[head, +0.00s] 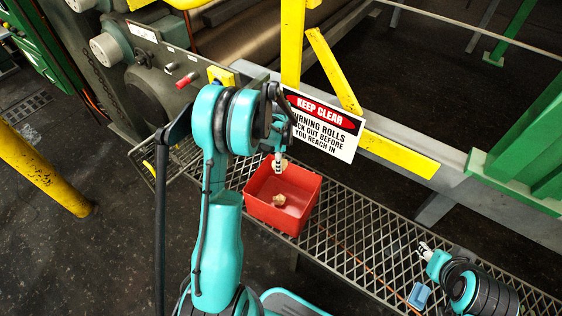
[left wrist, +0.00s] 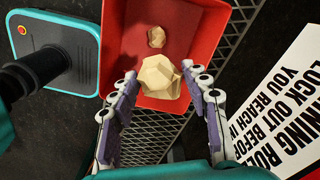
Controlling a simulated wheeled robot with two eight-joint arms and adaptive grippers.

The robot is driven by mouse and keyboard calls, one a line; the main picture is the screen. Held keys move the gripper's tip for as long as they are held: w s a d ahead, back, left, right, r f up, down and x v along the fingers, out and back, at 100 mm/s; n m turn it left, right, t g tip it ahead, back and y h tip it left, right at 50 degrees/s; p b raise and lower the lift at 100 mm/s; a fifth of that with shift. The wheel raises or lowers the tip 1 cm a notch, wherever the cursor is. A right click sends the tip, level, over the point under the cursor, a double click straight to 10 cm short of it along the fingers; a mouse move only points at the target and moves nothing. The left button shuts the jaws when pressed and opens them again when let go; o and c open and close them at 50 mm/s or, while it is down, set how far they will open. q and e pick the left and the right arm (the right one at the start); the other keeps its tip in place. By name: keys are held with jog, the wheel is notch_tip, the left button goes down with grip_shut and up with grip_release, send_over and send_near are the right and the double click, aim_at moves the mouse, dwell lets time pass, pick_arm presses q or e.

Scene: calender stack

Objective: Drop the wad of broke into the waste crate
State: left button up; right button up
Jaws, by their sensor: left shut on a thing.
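The wad of broke (left wrist: 160,76) is a cream, crumpled lump between the fingertips of my left gripper (left wrist: 160,88), which is shut on it. In the head view, my left gripper (head: 279,160) is over the far part of the red waste crate (head: 265,217), pointing down. The wad's edge barely shows there. The crate is open-topped and stands on the grating. A smaller tan piece (left wrist: 156,37) lies on the crate floor; it also shows in the head view (head: 279,200). My right gripper (head: 425,250) is at lower right, away from the crate, too small to read its fingers.
A "Keep clear" sign (head: 322,124) hangs close behind and right of the crate. Yellow bars (head: 333,72) and machine rolls (head: 240,35) stand behind. The grating (head: 350,232) is mostly clear right of the crate; a small blue object (head: 419,296) is near my right arm.

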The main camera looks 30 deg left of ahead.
pick_arm(q)
notch_tip(320, 180, down, 6)
jog(key=b, duration=0.3)
jog(key=shift+r, duration=0.2)
jog(key=o, duration=1)
jog(key=shift+d, duration=0.1)
notch_tip(320, 180, up, 12)
jog(key=shift+r, duration=0.1)
